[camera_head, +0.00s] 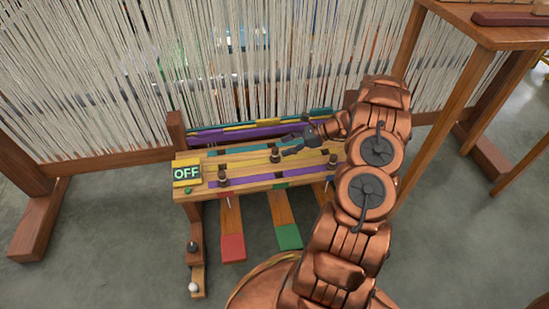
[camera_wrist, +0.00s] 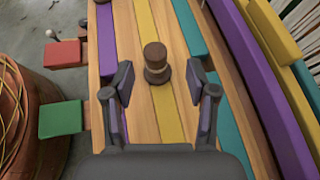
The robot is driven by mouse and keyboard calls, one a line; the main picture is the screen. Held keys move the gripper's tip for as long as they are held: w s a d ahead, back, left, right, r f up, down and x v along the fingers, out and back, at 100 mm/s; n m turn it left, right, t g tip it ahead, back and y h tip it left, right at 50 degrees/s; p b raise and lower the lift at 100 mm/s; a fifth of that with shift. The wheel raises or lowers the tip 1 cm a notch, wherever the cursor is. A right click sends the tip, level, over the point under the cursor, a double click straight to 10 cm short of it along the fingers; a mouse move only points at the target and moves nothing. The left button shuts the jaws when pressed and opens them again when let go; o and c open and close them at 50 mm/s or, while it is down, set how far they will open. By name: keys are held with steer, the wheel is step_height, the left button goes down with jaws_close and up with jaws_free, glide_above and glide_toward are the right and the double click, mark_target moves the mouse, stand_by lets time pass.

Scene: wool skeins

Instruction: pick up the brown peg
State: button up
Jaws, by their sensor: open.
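A brown peg (camera_wrist: 156,62) with a paler band stands upright on a yellow strip in the wrist view. In the head view, what looks like the same peg (camera_head: 275,156) stands near the middle of the striped wooden board. My gripper (camera_wrist: 161,80) is open, with one finger on each side of the line to the peg and a gap to both. The peg is at the fingertips' level in the picture, and I see no contact. In the head view my gripper (camera_head: 289,146) is over the board, just right of the peg.
Other dark pegs stand on the board, one at its left (camera_head: 222,177) and one at its right (camera_head: 332,160). Red (camera_head: 232,247) and green (camera_head: 289,237) pedals hang in front. Loom threads (camera_head: 230,60) rise behind.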

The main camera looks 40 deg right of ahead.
mark_target(275, 148)
steer(key=b+x, duration=0.1)
steer(key=x, duration=0.1)
steer(key=b+x, duration=0.1)
steer(key=x, duration=0.1)
steer(key=shift+s+a+f, duration=0.15)
steer(key=shift+s+a, duration=0.05)
steer(key=shift+w+a+f, duration=0.15)
steer(key=shift+w+a, duration=0.15)
steer(key=shift+a, duration=0.05)
steer(key=shift+c, duration=0.2)
steer(key=c, duration=0.9)
step_height(275, 148, up, 4)
steer(key=shift+f+p, duration=0.1)
steer(key=shift+p, duration=0.7)
steer(key=s+d+p, duration=0.1)
steer(key=s+d, duration=0.2)
steer(key=s, duration=0.1)
steer(key=s+d+p, duration=0.1)
steer(key=s+d, duration=0.2)
steer(key=s, duration=0.2)
steer(key=s+d+r+p, duration=0.1)
steer(key=s+d+p, duration=0.1)
steer(key=s+d, duration=0.1)
steer(key=shift+s+r, duration=0.1)
steer(key=shift+s, duration=0.55)
